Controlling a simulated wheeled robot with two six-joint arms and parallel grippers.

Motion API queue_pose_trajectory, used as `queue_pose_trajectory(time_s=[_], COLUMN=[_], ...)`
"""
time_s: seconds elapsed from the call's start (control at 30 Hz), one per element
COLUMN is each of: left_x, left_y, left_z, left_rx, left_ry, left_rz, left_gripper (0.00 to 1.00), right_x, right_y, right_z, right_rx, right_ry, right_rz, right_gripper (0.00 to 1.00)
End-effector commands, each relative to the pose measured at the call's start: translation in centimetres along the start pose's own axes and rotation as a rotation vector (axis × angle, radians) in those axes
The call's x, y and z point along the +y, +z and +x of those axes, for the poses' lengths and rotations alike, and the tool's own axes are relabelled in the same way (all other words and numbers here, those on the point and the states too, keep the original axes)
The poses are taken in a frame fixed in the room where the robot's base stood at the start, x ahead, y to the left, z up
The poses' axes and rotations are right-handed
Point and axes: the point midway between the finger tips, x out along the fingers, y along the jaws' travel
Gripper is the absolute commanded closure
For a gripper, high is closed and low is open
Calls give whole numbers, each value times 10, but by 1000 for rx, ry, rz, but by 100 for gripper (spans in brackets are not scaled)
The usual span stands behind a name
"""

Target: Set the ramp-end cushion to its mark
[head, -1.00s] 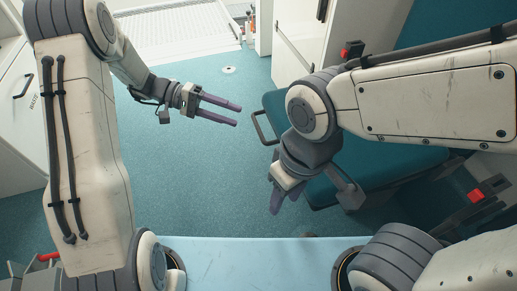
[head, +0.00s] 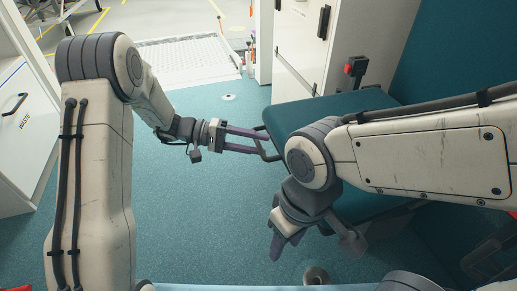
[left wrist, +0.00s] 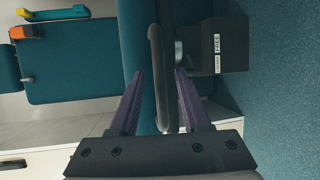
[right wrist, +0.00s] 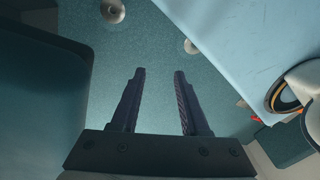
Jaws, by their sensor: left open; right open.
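The teal cushion (head: 335,105) lies at the right of the aisle, with a dark bar handle (head: 268,152) at its near left end. My left gripper (head: 264,142) is open at this handle. In the left wrist view the bar (left wrist: 157,60) passes between the two open fingers (left wrist: 159,76), which are not closed on it. My right gripper (head: 283,243) is open and empty, pointing down over the floor beside the cushion; it also shows in the right wrist view (right wrist: 160,75). My right arm hides part of the cushion. I cannot make out the mark.
The ramp (head: 185,62) lies beyond the floor at the back. A white cabinet (head: 300,45) stands behind the cushion, and another cabinet (head: 22,125) is at the left. A dark labelled box (left wrist: 222,45) sits beside the bar. The floor (head: 215,215) in the middle is clear.

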Motion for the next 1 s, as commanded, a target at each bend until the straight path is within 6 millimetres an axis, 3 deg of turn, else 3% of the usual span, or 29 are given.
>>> queue_pose_trajectory(time_s=[0.33, 0.37, 0.47, 1.0], left_x=[1, 0, 0, 0], left_y=[0, 0, 0, 0], left_z=[6, 5, 5, 5], left_rx=[0, 0, 0, 1], left_ry=[0, 0, 0, 0], left_rz=[-1, -1, -1, 0], left_gripper=[53, 61, 99, 100], right_x=[0, 0, 0, 0], right_y=[0, 0, 0, 0], right_z=[2, 2, 2, 2], right_rx=[0, 0, 0, 0], right_ry=[0, 0, 0, 0], right_rz=[0, 0, 0, 0], right_gripper=[55, 55, 55, 55])
